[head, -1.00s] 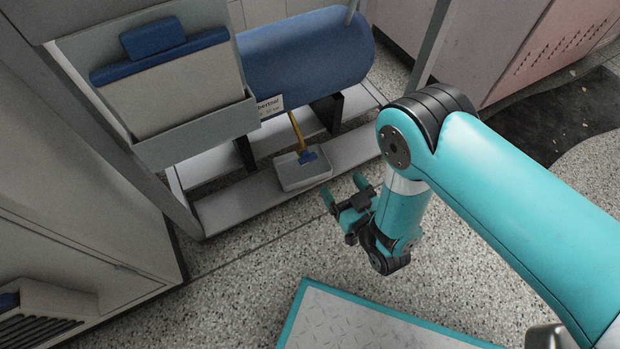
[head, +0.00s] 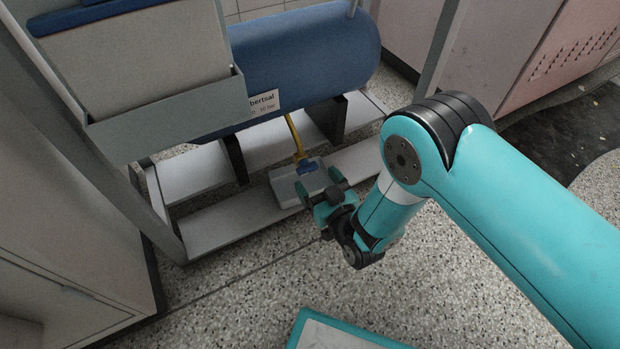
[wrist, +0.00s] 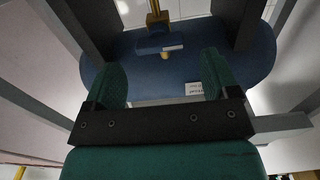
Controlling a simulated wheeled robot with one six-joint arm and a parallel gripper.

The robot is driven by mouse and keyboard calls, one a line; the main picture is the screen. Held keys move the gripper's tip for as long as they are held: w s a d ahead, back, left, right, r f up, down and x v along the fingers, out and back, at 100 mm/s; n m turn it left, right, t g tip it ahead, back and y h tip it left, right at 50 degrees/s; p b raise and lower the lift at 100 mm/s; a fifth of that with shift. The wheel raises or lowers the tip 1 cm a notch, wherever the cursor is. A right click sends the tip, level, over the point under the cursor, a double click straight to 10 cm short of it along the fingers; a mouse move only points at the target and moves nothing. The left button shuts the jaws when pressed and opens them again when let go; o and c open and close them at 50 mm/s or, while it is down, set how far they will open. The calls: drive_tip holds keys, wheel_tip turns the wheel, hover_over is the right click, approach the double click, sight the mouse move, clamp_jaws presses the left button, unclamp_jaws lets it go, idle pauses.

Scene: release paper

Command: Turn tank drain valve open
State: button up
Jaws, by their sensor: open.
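The blue tank (head: 310,65) lies on its side, with a yellow drain pipe (head: 295,135) coming down from beneath it. A small blue valve handle (head: 306,167) sits at the pipe's lower end, above a pale tray. My gripper (head: 322,186) is open and empty, close to the handle and partly covering the tray. In the wrist view, the handle (wrist: 158,44) shows as a blue bar with a yellow stub, beyond and roughly between the open fingertips (wrist: 162,72). I see no contact. The tank (wrist: 140,82) appears upside down there.
The white tray (head: 284,187) stands on the pale lower shelf (head: 225,222). Dark tank supports (head: 327,118) and a grey frame post (head: 160,215) stand nearby. A grey document holder (head: 170,115) hangs at upper left.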

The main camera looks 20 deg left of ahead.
sight(310, 171)
drive_tip(key=b+x, duration=0.1)
drive_tip(key=x, duration=0.2)
drive_tip(key=shift+w+f, duration=0.15)
drive_tip(key=shift+f, duration=0.05)
drive_tip(key=shift+w+a+r, duration=0.15)
drive_tip(key=shift+w+a, duration=0.05)
drive_tip(key=shift+a, duration=0.1)
drive_tip(key=c, duration=0.9)
